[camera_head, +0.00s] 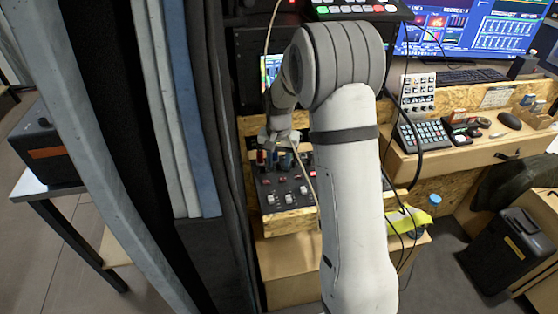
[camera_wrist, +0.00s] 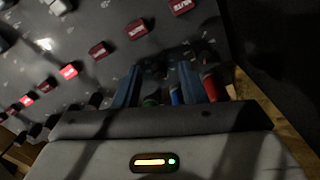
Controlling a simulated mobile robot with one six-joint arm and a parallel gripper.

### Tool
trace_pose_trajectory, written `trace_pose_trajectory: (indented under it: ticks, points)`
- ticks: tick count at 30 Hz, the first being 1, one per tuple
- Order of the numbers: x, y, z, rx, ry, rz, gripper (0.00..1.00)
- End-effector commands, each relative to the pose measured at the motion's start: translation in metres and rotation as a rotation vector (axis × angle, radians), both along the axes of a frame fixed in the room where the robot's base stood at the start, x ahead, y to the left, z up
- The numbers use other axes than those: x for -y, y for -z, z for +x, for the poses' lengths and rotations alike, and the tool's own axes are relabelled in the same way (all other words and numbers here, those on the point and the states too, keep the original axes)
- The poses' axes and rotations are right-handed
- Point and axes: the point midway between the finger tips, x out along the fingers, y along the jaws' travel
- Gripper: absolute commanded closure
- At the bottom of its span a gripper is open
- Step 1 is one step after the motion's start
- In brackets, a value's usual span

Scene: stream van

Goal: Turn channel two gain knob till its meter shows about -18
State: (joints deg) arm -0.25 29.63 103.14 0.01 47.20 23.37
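The mixer panel (camera_head: 285,190) is dark and slopes toward me, with a row of small knobs along its back edge. A red knob (camera_head: 261,158) is at the left end and a blue one (camera_head: 286,161) stands beside it. My gripper (camera_head: 281,148) is pointed down over these knobs. In the wrist view, the fingers (camera_wrist: 162,75) are apart, with a green knob (camera_wrist: 150,101) and a blue knob (camera_wrist: 175,96) in the gap. A red knob (camera_wrist: 211,86) is outside the right finger. I cannot tell whether either finger touches a knob. No meter reading is legible.
Red label buttons (camera_wrist: 137,29) cross the panel, some lit, such as one (camera_wrist: 68,71). A small screen (camera_head: 270,70) behind is mostly hidden by my arm. Cables hang near my arm. A curtain (camera_head: 200,110) is close on the left; a desk (camera_head: 450,155) is right.

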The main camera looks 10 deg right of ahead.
Motion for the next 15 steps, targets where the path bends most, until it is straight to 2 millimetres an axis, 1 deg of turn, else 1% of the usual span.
trace_pose_trajectory:
  ticks: [5,8,11,15]
  points:
    - [0.0,0.0,0.0,0.0,0.0,0.0,0.63]
    - [0.0,-0.006,0.0,0.001,0.0,0.0,0.63]
    - [0.0,-0.019,0.001,0.003,0.0,0.0,0.63]
    - [0.0,-0.044,0.001,0.004,0.0,0.0,0.63]
